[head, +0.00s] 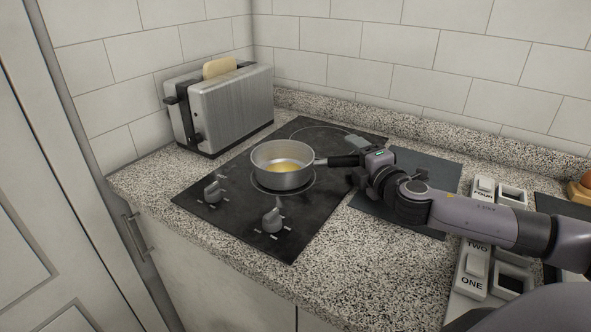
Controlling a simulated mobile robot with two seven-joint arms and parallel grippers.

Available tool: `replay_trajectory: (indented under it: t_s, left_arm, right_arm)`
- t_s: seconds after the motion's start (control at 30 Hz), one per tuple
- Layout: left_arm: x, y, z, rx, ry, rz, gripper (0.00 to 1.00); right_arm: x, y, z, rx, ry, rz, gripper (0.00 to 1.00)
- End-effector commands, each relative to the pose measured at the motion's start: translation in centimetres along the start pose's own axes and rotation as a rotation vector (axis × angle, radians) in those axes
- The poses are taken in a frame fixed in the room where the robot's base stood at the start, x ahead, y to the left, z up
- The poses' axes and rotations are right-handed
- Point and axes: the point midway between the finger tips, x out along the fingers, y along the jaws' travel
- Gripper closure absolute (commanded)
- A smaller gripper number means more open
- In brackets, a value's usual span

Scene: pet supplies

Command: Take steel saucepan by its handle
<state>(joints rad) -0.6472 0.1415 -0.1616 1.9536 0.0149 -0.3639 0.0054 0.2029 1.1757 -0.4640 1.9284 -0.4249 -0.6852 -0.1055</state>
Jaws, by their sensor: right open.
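The steel saucepan (269,155) stands upright on the black cooktop (238,213), with something yellowish in its bottom. Its dark handle (343,161) points right, toward my right gripper (357,162). My right gripper is at the outer part of the handle with its jaws open; the handle's end is partly hidden by the gripper. I cannot tell whether a finger touches the handle. My left gripper is not in view.
A steel toaster (236,103) with a bread slice (219,67) stands behind the cooktop at left. A dark grey mat (425,170) lies under my right arm. Labelled white switch blocks (472,274) are at right. Tiled walls close off the back.

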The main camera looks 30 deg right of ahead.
Motion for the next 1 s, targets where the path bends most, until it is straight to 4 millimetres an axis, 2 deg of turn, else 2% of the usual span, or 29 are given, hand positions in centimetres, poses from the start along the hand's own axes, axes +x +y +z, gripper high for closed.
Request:
replay_trajectory:
  t_s: [0.07, 0.23, 0.27, 0.73, 0.87, 1.0]
  left_arm:
    - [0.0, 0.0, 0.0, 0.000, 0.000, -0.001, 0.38]
    - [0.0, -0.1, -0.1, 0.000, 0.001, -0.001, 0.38]
    - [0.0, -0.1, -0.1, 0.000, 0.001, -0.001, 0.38]
    - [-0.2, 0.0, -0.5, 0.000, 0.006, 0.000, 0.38]
    - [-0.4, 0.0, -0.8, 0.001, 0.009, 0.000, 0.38]
    - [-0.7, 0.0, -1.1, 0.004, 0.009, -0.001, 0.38]
  right_arm:
    - [0.0, 0.0, 0.0, 0.000, 0.000, 0.000, 0.42]
    - [0.0, 0.0, 0.0, 0.000, 0.000, 0.000, 0.94]
    - [0.0, 0.0, 0.0, 0.000, 0.000, 0.000, 1.00]
    - [0.0, 1.1, 0.2, 0.004, -0.002, 0.009, 1.00]
    - [-0.1, 2.5, 0.4, 0.003, -0.003, 0.012, 1.00]
    - [-0.3, 4.8, 0.7, 0.003, -0.002, 0.014, 1.00]
